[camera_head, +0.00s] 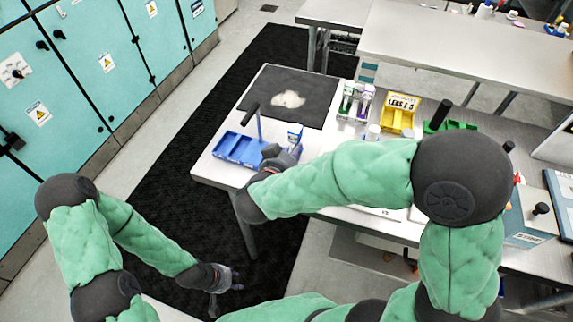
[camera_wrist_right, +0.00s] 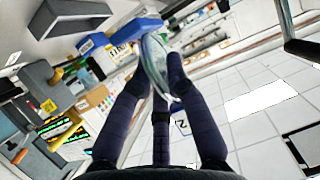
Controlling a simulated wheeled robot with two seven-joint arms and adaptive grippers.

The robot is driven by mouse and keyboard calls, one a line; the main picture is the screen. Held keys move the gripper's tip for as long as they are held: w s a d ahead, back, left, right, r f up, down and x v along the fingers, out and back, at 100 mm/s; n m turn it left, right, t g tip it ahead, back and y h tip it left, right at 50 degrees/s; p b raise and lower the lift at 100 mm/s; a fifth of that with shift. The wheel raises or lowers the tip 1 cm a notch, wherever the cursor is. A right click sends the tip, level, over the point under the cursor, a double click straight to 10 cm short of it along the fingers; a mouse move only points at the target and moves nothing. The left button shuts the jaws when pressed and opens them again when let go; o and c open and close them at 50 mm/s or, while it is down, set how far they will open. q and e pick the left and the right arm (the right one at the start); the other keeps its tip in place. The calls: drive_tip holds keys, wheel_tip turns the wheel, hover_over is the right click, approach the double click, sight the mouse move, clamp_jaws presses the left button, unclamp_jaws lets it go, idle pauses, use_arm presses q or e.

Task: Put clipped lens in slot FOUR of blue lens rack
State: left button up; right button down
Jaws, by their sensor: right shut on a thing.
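The blue lens rack (camera_head: 232,148) lies at the table's near left corner, with a row of compartments; its slot labels are too small to read. My right gripper (camera_head: 285,157) is at the rack's right end, partly covering it. In the right wrist view this gripper (camera_wrist_right: 155,85) is shut on a clear, round lens (camera_wrist_right: 155,62), seen nearly edge-on between the fingers. I cannot make out a clip on it. In the head view the lens is not distinguishable. My left gripper (camera_head: 226,280) hangs low at the left, off the table; its finger state is unclear.
A small blue-white box (camera_head: 295,133) stands just behind my right gripper. A dark mat (camera_head: 290,84) with a pale cloth lies behind. A yellow lens box (camera_head: 401,109) and a green tray (camera_head: 447,125) stand right.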

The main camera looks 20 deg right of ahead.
drive_tip(key=w+f, duration=0.1)
drive_tip(key=f, duration=0.1)
drive_tip(key=w+f+b, duration=0.1)
drive_tip(key=w, duration=0.1)
drive_tip(key=shift+a+f+b, duration=0.3)
drive_tip(key=shift+a+f, duration=0.1)
drive_tip(key=f+b, duration=0.1)
drive_tip(key=f, duration=0.1)
drive_tip(key=f+b, duration=0.1)
drive_tip(key=shift+w+a+f+b, duration=0.1)
drive_tip(key=shift+w+f+b, duration=0.15)
drive_tip(key=shift+f+b, duration=0.1)
drive_tip(key=shift+r, duration=0.1)
drive_tip(key=shift+f, duration=0.2)
drive_tip(key=c, duration=1.5)
unclamp_jaws()
drive_tip(key=shift+r, duration=0.1)
